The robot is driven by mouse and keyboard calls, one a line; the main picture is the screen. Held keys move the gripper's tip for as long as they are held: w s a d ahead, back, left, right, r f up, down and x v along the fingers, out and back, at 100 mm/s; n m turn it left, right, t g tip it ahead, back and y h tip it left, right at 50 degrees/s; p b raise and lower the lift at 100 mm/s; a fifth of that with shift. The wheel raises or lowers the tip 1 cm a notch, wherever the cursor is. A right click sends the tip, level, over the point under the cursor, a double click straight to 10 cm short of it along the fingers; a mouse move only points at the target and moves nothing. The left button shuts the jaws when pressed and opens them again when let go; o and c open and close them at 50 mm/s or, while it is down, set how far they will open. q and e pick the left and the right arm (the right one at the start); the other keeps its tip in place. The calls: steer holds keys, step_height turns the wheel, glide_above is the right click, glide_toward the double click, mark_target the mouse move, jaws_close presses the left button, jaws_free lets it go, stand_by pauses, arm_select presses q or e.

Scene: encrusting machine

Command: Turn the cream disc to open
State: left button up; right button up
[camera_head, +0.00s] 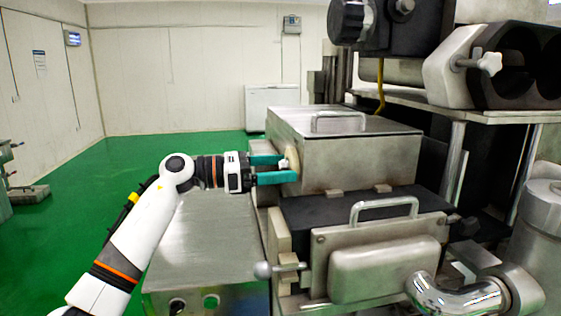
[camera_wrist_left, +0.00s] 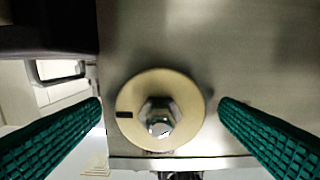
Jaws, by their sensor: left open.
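The cream disc (camera_wrist_left: 187,88) sits on the side face of a steel box (camera_head: 350,160). It has a metal hex nut (camera_wrist_left: 158,117) in its middle and a dark mark at its left in the left wrist view. In the head view the disc (camera_head: 292,158) shows edge-on, partly hidden by my gripper. My left gripper (camera_head: 276,169) is open with teal fingers, one above and one below the disc's middle in the head view. In the wrist view the fingers (camera_wrist_left: 160,130) stand on either side of the disc, with gaps to it. My right gripper is not in view.
A steel table (camera_head: 205,262) lies below my left arm. A black and steel block with a handle (camera_head: 384,207) stands in front of the box. Machine parts and a shelf (camera_head: 470,108) fill the right.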

arm_select(q)
steer(key=shift+d, duration=0.35)
steer(key=shift+c, duration=0.3)
steer(key=c, duration=0.9)
